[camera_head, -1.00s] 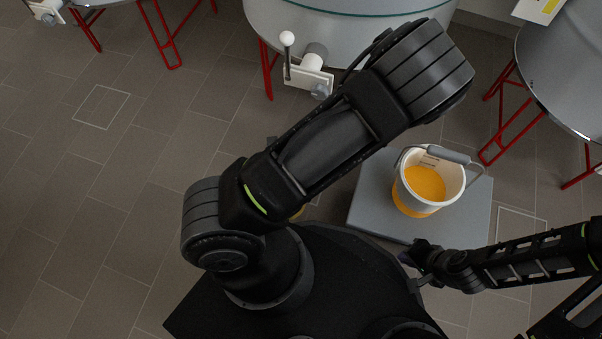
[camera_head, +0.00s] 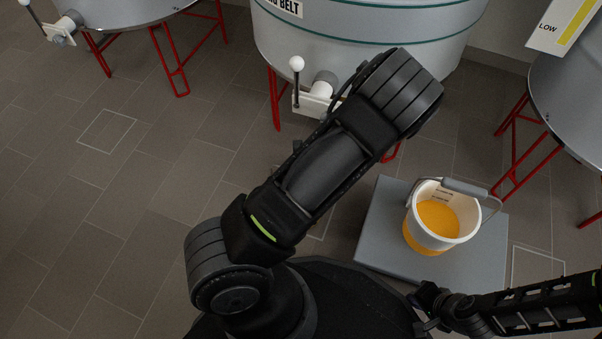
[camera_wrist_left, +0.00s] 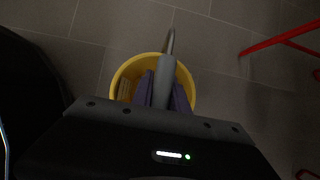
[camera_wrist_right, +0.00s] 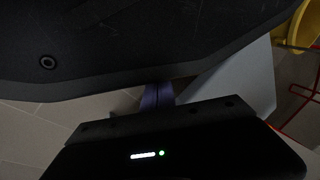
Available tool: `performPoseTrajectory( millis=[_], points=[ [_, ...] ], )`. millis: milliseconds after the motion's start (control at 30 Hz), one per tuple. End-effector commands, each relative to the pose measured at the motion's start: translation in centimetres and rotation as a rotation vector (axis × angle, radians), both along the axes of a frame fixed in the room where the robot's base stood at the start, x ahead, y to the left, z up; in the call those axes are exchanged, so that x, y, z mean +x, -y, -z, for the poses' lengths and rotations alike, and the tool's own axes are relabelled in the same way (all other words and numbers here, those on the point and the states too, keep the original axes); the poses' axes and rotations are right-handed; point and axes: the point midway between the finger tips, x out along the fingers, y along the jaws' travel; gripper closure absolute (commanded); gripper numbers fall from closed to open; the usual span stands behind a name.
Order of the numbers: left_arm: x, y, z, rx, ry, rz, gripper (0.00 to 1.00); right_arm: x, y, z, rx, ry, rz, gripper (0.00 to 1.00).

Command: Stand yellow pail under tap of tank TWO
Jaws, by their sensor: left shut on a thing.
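The yellow pail (camera_wrist_left: 187,83) hangs below my left gripper (camera_wrist_left: 164,90) in the left wrist view. The gripper is shut on the pail's grey handle grip (camera_wrist_left: 168,66). In the head view my left arm hides this pail and the left gripper. The middle tank (camera_head: 375,40) has a white tap (camera_head: 318,98) with an upright ball-topped lever, just beyond my left arm. Another tank (camera_head: 120,12) with a tap (camera_head: 62,30) is at top left. No tank number is readable. My right gripper (camera_head: 426,296) looks shut and empty beside the grey platform; its fingers show in the right wrist view (camera_wrist_right: 157,96).
A white pail (camera_head: 424,226) with yellow contents stands on the grey platform (camera_head: 385,215). A third tank (camera_head: 570,105) is at right, near a LOW sign (camera_head: 562,25). Red tank legs (camera_head: 275,100) reach the floor. The floor at left is clear, with a pale outlined square (camera_head: 108,132).

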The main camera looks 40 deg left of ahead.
Motion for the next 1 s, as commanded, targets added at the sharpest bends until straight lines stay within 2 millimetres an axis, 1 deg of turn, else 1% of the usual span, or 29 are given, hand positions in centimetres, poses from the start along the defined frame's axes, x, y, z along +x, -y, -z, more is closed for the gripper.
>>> performPoseTrajectory(
  millis=[233, 367, 433, 533, 800, 933, 967, 1000],
  points=[
    [0.2, -0.1, 0.2, 0.000, 0.000, 0.000, 1.00, 0.0, 0.0, 0.1, 0.000, 0.000, 0.000, 1.00],
    [1.5, -0.5, 1.2, -0.001, 0.002, 0.000, 1.00, 0.1, 0.0, 1.0, 0.002, 0.001, 0.001, 1.00],
    [2.2, -0.7, 2.0, 0.000, 0.000, -0.001, 1.00, 0.2, 0.1, 1.7, 0.003, 0.002, 0.001, 1.00],
    [2.9, -0.9, 2.5, 0.000, 0.000, 0.000, 1.00, 0.3, 0.1, 2.0, 0.004, 0.002, 0.002, 1.00],
    [3.0, -0.9, 2.3, 0.000, 0.000, 0.001, 1.00, 0.3, 0.1, 1.8, 0.004, 0.001, 0.002, 1.00],
    [2.9, -0.9, 2.7, 0.000, 0.000, 0.000, 1.00, 0.3, 0.1, 2.0, 0.004, 0.001, 0.002, 1.00],
    [2.9, -0.9, 2.6, 0.000, 0.000, 0.000, 0.78, 0.3, 0.1, 1.9, 0.004, 0.001, 0.002, 1.00],
    [3.0, -0.9, 2.6, 0.000, 0.000, 0.000, 0.75, 0.3, 0.1, 1.9, 0.004, 0.001, 0.002, 1.00]
  ],
)
